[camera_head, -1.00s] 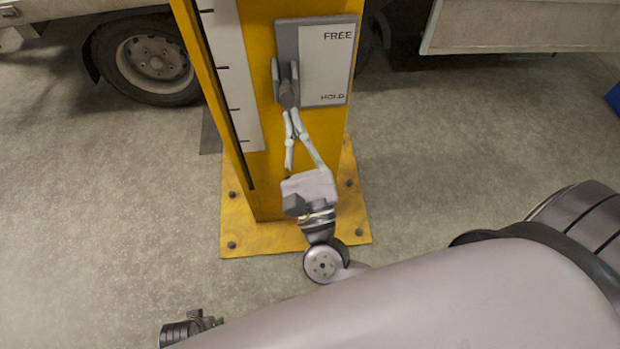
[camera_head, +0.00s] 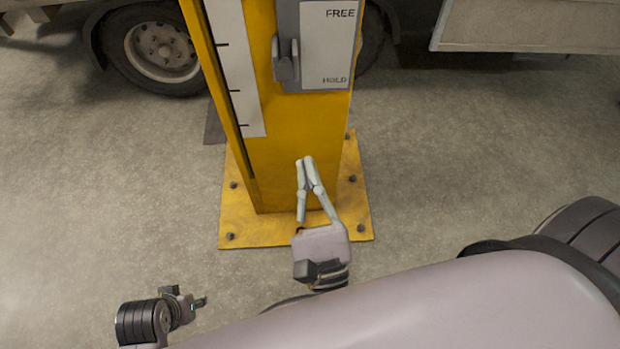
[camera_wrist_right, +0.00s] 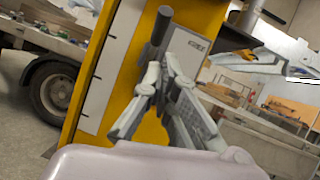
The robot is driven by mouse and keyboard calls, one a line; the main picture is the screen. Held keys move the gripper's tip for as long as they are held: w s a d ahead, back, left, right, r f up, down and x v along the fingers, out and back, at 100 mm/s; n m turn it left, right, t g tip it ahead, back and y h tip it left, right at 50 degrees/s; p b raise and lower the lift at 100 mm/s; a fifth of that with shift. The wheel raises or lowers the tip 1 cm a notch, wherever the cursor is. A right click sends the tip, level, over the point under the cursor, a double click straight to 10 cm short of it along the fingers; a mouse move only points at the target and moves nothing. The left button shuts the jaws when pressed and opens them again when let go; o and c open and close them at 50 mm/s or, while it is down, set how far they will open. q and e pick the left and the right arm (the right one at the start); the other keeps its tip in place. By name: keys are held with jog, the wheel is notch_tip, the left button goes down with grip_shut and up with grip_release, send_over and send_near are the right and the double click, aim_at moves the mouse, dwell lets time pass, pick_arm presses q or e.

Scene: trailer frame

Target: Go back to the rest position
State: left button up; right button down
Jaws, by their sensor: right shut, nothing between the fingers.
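My right gripper (camera_head: 305,162) is in front of the lower part of the yellow post (camera_head: 290,130), below the lever (camera_head: 287,62). Its pale fingertips meet and hold nothing. The lever is grey and sits at the left of a panel (camera_head: 325,50) marked FREE at the top and HOLD at the bottom. A clear gap separates lever and fingers in the head view. In the right wrist view the fingers (camera_wrist_right: 160,75) are also together, with the dark lever handle (camera_wrist_right: 160,28) beyond them.
The yellow post stands on a bolted yellow base plate (camera_head: 235,215). A vehicle with a wheel (camera_head: 160,45) is behind it on the left, and a pale vehicle body (camera_head: 540,25) at the upper right. The grey floor is clear on both sides.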

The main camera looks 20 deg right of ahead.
jog(key=shift+s+a+f, duration=0.1)
jog(key=shift+s, duration=0.4)
